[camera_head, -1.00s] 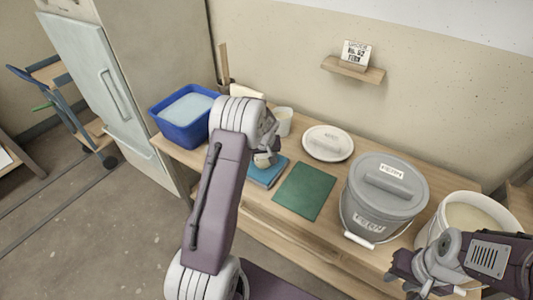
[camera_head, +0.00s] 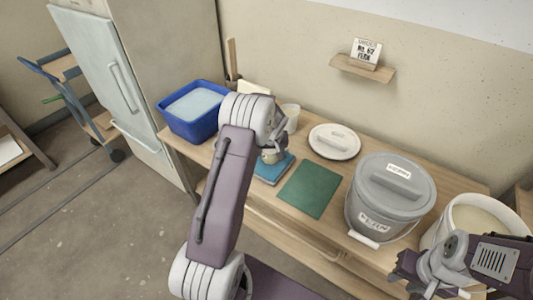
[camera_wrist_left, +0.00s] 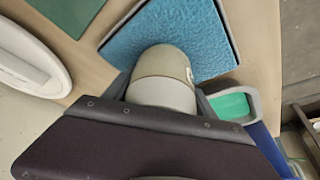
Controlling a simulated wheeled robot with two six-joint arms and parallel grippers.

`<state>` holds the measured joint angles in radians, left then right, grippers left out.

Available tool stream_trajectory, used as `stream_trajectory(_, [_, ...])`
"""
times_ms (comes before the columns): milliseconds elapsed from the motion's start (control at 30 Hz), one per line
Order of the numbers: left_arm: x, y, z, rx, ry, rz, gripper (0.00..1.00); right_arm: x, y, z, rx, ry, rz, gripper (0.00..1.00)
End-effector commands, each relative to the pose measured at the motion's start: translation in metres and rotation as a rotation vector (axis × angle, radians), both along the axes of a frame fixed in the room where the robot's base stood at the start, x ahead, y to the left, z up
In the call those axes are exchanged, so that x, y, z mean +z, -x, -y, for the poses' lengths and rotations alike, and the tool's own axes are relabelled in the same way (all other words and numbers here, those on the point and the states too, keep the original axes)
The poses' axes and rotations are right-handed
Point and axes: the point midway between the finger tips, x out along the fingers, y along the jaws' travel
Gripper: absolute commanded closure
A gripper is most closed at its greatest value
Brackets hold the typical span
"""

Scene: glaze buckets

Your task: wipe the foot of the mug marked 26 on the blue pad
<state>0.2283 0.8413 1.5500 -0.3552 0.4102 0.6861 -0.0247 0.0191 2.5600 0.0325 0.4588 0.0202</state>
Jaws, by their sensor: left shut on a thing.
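My left gripper (camera_wrist_left: 160,92) is shut on a cream and pale grey mug (camera_wrist_left: 162,70), one finger on each side. A small mark shows on the mug's side, too small to read. The mug is at the blue pad (camera_wrist_left: 205,32); I cannot tell whether its foot touches the pad. In the head view the mug (camera_head: 270,156) is partly hidden by my left wrist, above the far part of the blue pad (camera_head: 272,174). My right gripper (camera_head: 412,276) is at the lower right, in front of the buckets; its opening is unclear.
A green mat (camera_head: 310,188) lies right of the pad, with a white lid (camera_head: 334,141) behind. A lidded grey bucket (camera_head: 388,205) and an open bucket (camera_head: 478,220) stand at right. A blue basin (camera_head: 193,112) is at left. A grey dish (camera_wrist_left: 238,104) sits beside the pad.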

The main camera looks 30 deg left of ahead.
Motion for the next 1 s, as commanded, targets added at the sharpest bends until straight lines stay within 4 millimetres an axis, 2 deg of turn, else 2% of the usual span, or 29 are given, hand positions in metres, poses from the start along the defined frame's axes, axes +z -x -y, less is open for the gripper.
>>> stream_trajectory(233, [0.002, -0.024, 0.002, 0.0, 0.0, 0.001, 0.92, 0.01, 0.0, 0.0, 0.0, 0.0, 0.0, 0.67])
stream_trajectory(467, [0.001, -0.029, 0.003, -0.001, 0.0, 0.001, 0.92, 0.01, 0.0, 0.0, 0.0, 0.0, 0.0, 0.67])
stream_trajectory(567, [0.001, -0.025, 0.002, 0.0, 0.0, 0.002, 0.92, 0.008, 0.0, 0.0, 0.0, 0.0, 0.0, 0.67])
stream_trajectory(1000, [-0.001, 0.019, -0.001, 0.0, -0.001, 0.003, 0.92, -0.011, 0.0, 0.0, 0.0, 0.0, 0.0, 0.67])
